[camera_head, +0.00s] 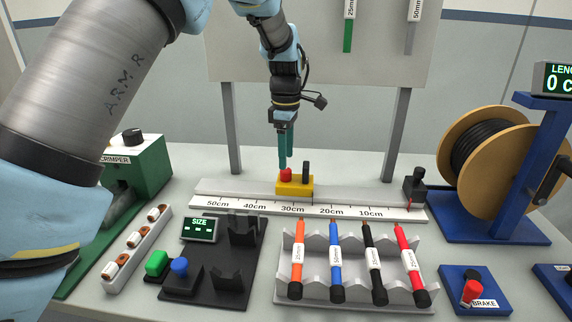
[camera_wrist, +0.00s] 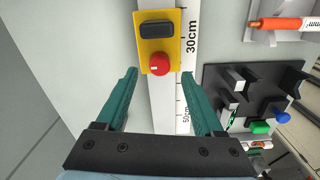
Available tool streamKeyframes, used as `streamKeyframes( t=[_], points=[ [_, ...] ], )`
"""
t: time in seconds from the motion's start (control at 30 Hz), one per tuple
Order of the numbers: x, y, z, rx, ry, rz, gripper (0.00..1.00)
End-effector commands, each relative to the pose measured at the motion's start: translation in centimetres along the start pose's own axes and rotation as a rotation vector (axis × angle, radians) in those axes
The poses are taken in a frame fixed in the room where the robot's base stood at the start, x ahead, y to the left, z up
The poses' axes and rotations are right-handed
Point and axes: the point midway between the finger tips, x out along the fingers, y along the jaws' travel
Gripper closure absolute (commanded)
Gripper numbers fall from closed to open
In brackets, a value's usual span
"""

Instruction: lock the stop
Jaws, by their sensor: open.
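The stop is a yellow block (camera_head: 295,189) on the white measuring rail (camera_head: 240,187), near the 30cm mark. It carries a red knob (camera_head: 286,175) on its left and an upright black post (camera_head: 306,171) on its right. My gripper (camera_head: 286,166) points down at the red knob, fingers teal. In the wrist view the gripper (camera_wrist: 158,75) is open, with the red knob (camera_wrist: 159,64) just ahead of and between its fingertips. The yellow block (camera_wrist: 160,44) and black post (camera_wrist: 156,30) also show there. I see no clear contact with the knob.
A black end piece (camera_head: 415,186) stands at the rail's right end. In front are a grey rack (camera_head: 355,296) of coloured cables, a black size-gauge base (camera_head: 215,285) and a brake box (camera_head: 475,290). A cable reel (camera_head: 490,150) stands right, a green crimper (camera_head: 135,165) left.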

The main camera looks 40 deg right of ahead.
Motion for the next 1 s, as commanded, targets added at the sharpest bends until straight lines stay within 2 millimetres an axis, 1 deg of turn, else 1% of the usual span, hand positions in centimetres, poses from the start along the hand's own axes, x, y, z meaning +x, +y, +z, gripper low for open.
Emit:
streamKeyframes(
  t=[0.03, 0.13, 0.3, 0.4, 0.63, 0.67, 1.0],
  points=[
    [0.8, -0.1, -0.1, -0.001, 0.001, -0.004, 0.31],
    [2.3, -0.1, -0.1, -0.001, 0.001, -0.003, 0.31],
    [3.9, 0.0, -0.1, -0.001, 0.001, -0.001, 0.31],
    [4.3, 0.0, -0.1, -0.001, 0.001, 0.0, 0.31],
    [4.3, 0.0, -0.1, 0.0, 0.001, 0.001, 0.31],
    [4.3, 0.0, -0.1, 0.0, 0.001, 0.001, 0.32],
    [4.3, 0.0, -0.1, 0.0, 0.001, 0.001, 0.7]
  ],
)
